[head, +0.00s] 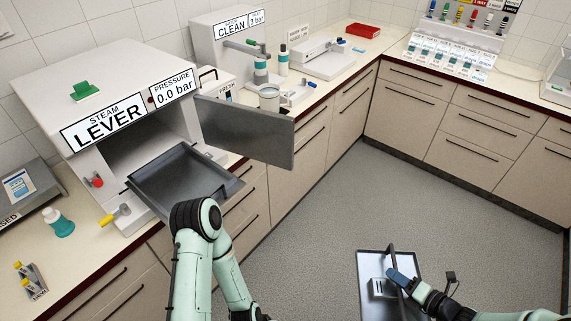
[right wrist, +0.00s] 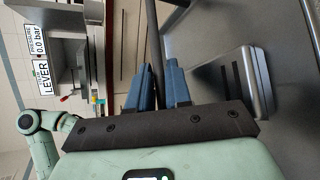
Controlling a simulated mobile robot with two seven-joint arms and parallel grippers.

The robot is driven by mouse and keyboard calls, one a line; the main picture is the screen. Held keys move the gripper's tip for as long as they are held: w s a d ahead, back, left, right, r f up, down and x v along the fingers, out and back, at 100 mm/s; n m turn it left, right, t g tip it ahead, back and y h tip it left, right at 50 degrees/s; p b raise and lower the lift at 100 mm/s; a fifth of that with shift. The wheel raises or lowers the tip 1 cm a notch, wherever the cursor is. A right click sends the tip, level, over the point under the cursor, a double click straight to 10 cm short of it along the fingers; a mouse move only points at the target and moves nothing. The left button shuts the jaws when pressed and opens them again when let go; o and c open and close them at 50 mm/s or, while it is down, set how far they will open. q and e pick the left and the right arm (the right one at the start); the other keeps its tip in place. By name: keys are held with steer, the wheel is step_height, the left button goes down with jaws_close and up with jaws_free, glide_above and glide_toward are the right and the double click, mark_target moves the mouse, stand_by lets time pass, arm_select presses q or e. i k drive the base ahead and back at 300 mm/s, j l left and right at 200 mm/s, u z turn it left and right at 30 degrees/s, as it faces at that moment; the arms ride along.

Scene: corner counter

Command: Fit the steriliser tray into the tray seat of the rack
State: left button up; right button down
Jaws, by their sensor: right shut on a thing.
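The steriliser tray (head: 371,263) is a shallow grey metal tray with a bar handle, at the bottom right of the head view, in the air over the floor. A small metal box with dark slots (right wrist: 251,82) lies in it. My right gripper (head: 402,278) is shut on the tray's handle; the dark bar (right wrist: 154,45) runs between its blue fingers (right wrist: 157,85). The dark grey rack (head: 185,178) sticks out of the open steriliser chamber, with its flat inside bare. The tray is well apart from it. My left arm stands before the rack; its gripper does not show.
The steriliser door (head: 245,130) stands open, right of the rack, jutting out over the counter edge. A yellow-handled valve (head: 116,215) and a teal-based bottle (head: 58,222) are left of the rack. The floor (head: 330,225) between tray and cabinets is free.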

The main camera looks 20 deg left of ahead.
mark_target(181, 181)
steer(key=i+l+u, duration=0.1)
steer(key=u, duration=0.85)
steer(key=k+l, duration=0.05)
